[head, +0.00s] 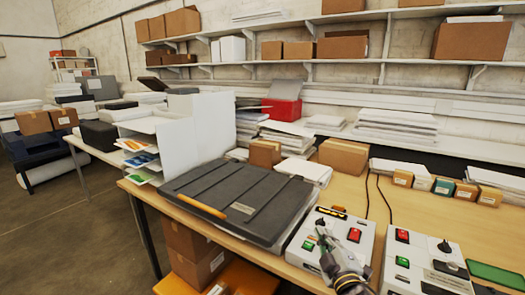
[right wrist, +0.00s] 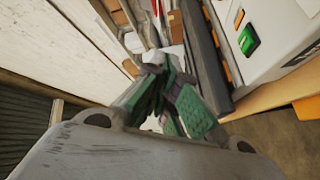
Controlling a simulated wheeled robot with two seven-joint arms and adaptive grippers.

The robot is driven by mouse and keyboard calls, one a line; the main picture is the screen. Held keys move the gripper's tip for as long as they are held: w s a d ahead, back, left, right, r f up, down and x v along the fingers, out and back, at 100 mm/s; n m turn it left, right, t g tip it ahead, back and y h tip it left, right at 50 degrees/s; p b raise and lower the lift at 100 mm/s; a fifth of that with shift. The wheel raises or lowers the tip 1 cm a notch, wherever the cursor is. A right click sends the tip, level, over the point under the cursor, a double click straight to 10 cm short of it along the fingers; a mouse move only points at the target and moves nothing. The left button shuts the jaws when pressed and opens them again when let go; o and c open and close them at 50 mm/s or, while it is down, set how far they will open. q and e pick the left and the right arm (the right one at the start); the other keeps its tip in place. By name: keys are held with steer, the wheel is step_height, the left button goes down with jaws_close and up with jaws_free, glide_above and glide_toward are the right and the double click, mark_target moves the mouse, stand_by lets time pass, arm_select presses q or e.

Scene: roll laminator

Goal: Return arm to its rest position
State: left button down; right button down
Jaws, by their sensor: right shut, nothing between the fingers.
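My right gripper (head: 322,238) reaches in from the bottom edge of the head view. It is over the left control box (head: 340,226), near its knob and green button. Whether it touches the box cannot be told. In the right wrist view its green-padded fingers (right wrist: 165,105) are closed together with nothing between them. The laminator's dark grey lid (head: 235,188) lies flat and shut to the left, with an orange handle (head: 209,209) on its front. My left gripper is not in view.
A second control box (head: 425,262) with red and green buttons stands to the right. Small cartons (head: 466,191) line the back of the bench (head: 385,205). Shelves with boxes (head: 472,41) run along the wall.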

steer(key=s+d+f+m+g+h, duration=0.1)
steer(key=s+d+f+m+g, duration=0.15)
steer(key=f, duration=0.25)
steer(key=s+d+f+m+g+h, duration=0.1)
steer(key=s+f+m+g+h, duration=0.1)
steer(key=f+m, duration=0.15)
steer(key=s+f+m+g+y, duration=0.1)
steer(key=s+f+m+g, duration=0.3)
steer(key=s+f, duration=0.5)
steer(key=s+f+m+g+y, duration=0.1)
steer(key=s+f+g, duration=0.5)
steer(key=s, duration=0.5)
steer(key=s+d+f+g, duration=0.1)
steer(key=s+f+g, duration=0.15)
steer(key=f, duration=3.15)
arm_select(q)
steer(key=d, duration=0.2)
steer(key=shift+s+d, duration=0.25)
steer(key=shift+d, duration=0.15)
arm_select(e)
steer(key=s+d+f, duration=0.2)
steer(key=s+f, duration=0.7)
steer(key=s, duration=0.2)
steer(key=s+d+f, duration=0.2)
steer(key=s+f, duration=0.8)
steer(key=s, duration=0.1)
steer(key=shift+s+d+f+h, duration=0.15)
steer(key=shift+s+d+h, duration=0.15)
steer(key=shift+s, duration=0.05)
